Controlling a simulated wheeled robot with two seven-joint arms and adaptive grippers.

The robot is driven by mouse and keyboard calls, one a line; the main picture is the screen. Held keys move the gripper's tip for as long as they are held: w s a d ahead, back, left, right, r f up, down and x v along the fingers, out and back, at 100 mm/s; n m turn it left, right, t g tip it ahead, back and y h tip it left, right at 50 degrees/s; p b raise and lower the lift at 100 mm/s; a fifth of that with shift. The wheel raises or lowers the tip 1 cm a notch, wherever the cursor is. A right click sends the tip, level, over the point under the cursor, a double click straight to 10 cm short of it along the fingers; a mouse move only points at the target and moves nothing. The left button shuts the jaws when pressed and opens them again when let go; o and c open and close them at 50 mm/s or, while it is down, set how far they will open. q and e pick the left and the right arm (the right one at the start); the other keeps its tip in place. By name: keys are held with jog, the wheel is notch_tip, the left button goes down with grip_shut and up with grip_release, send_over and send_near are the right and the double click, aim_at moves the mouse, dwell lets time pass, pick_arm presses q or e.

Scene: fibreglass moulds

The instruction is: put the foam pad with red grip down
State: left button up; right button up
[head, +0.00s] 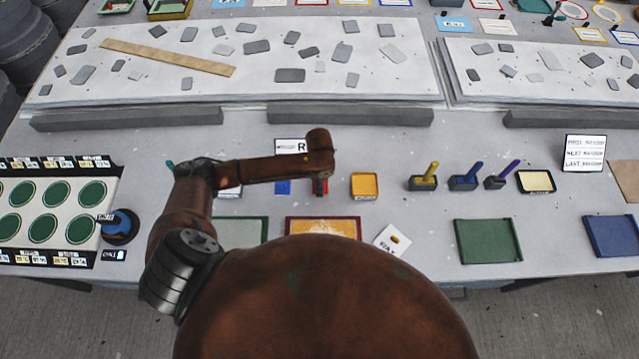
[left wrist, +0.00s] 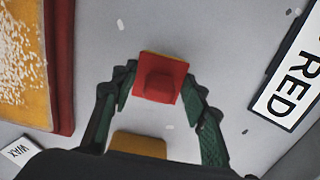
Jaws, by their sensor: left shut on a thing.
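The foam pad with red grip (left wrist: 160,82) sits between the fingertips of my left gripper (left wrist: 158,80) in the left wrist view, with a thin yellowish edge showing under the red. The gripper is shut on it. In the head view, a bit of red (head: 320,187) shows under the end of my left arm, and the fingers are mostly hidden by the wrist. I cannot tell whether the pad touches the grey table (head: 400,150). My right gripper is not in view.
A red-rimmed tray with yellow inside (head: 323,220) lies in front, beside a WAX card (head: 392,240). An orange-yellow container (head: 364,186) stands to the right, a blue square (head: 283,187) to the left. A sign reading RED (left wrist: 291,88) is nearby. Several coloured-handled pads stand further right.

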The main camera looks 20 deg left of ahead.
pick_arm(q)
jog(key=o, duration=1.2)
jog(key=shift+f, duration=0.1)
notch_tip(320, 180, up, 12)
jog(key=shift+r, duration=0.2)
